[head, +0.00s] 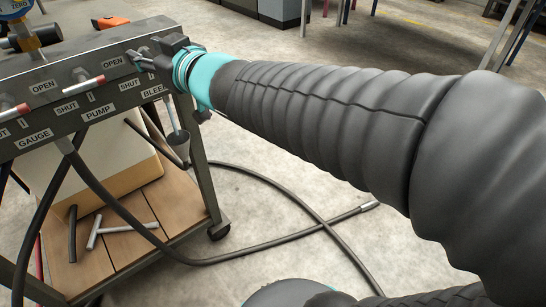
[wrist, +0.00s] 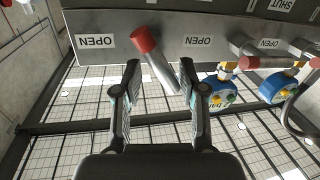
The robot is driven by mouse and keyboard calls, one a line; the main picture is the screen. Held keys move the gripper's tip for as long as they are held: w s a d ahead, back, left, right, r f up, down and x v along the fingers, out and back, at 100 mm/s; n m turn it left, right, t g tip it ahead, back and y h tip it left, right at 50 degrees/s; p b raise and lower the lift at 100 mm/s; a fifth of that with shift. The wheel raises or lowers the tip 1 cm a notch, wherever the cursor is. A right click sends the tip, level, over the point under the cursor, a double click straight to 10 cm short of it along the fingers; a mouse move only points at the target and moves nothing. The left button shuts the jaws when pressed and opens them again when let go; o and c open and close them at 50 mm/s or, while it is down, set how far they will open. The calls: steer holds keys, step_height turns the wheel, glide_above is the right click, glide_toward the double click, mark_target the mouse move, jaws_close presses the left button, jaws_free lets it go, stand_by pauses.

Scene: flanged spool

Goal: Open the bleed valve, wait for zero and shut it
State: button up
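The dark manifold panel (head: 60,78) carries labels OPEN, SHUT, GAUGE, PUMP and BLEED. The BLEED label (head: 153,91) is at its right end, beside my gripper (head: 143,58). In the wrist view a lever with a red end, the bleed valve handle (wrist: 158,62), stands slanted between the two fingers of my gripper (wrist: 160,72). The fingers are apart, with space on both sides of the lever. In the head view my gripper hides this lever. A gauge with a ZERO tag (head: 18,5) is cut off at the top left; its reading is not visible.
The pump lever (head: 88,82) and gauge lever (head: 14,111), both red-ended, sit left along the panel. Blue round items (wrist: 220,92) hang beside the right finger in the wrist view. A black hose (head: 270,243) loops over the floor beside the cart.

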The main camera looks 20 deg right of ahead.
steer(key=shift+d+f+m, duration=0.1)
steer(key=shift+d+m, duration=0.05)
steer(key=shift+m, duration=0.55)
steer(key=shift+d+p+v, duration=0.2)
steer(key=shift+p+v, duration=0.75)
steer(key=shift+v, duration=5.9)
steer(key=w+d+f+m+g+h+b, duration=0.1)
steer(key=d+f+m+h, duration=0.2)
steer(key=d+h, duration=0.25)
steer(key=w+d+f+m+h, duration=0.1)
steer(key=d+f+m+h, duration=0.25)
steer(key=d, duration=0.25)
steer(key=s+a+f+g+b, duration=0.1)
steer(key=s+f+g, duration=0.6)
steer(key=f, duration=0.5)
steer(key=shift+s+a+f+g+b, duration=0.3)
steer(key=shift+s+a, duration=0.1)
steer(key=shift+s, duration=0.25)
steer(key=shift+n, duration=0.25)
